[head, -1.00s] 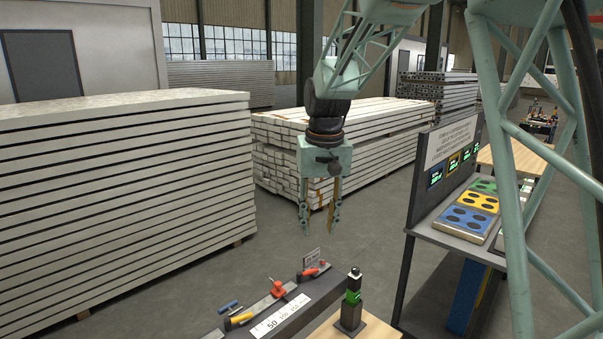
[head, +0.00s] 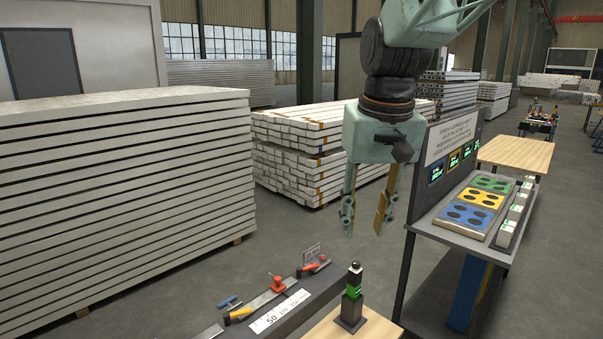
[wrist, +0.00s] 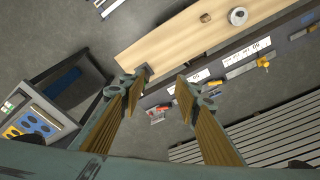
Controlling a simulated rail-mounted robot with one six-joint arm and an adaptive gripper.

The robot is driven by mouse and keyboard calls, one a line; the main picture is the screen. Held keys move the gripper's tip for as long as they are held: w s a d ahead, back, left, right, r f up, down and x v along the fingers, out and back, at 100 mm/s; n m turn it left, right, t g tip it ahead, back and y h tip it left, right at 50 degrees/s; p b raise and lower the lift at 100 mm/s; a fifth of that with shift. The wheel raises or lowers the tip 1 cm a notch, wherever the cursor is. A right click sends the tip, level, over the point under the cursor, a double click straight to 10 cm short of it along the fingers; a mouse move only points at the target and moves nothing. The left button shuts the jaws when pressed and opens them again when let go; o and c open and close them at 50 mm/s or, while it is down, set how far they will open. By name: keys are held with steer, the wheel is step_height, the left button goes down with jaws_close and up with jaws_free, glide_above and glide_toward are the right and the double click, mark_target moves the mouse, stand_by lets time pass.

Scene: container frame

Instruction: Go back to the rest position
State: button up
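My gripper (head: 367,208) hangs pointing down in the middle of the head view, in the air above the floor. Its two fingers are apart with nothing between them. It is above and beyond the near workbench and to the left of the rack with the coloured trays. In the wrist view my gripper (wrist: 160,92) also shows spread fingers, with floor and bench edge visible between them.
A wooden-topped bench (wrist: 190,30) with a dark measuring rail (head: 290,308) lies below. A black and green device (head: 352,295) stands on it. A grey rack (head: 455,228) holds coloured trays (head: 482,202). Stacked white panels (head: 120,190) fill the left. Open floor lies between.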

steer(key=s+d+f+b, duration=0.1)
steer(key=s+d, duration=0.1)
steer(key=s, duration=0.8)
steer(key=s+d+f+t+b, duration=0.1)
steer(key=s+d+f, duration=0.1)
steer(key=s, duration=0.8)
steer(key=s+d+f+m+b, duration=0.1)
steer(key=s+d, duration=0.3)
steer(key=s, duration=0.7)
steer(key=shift+f+t+b, duration=0.4)
steer(key=shift+b, duration=0.1)
stand_by(0.6)
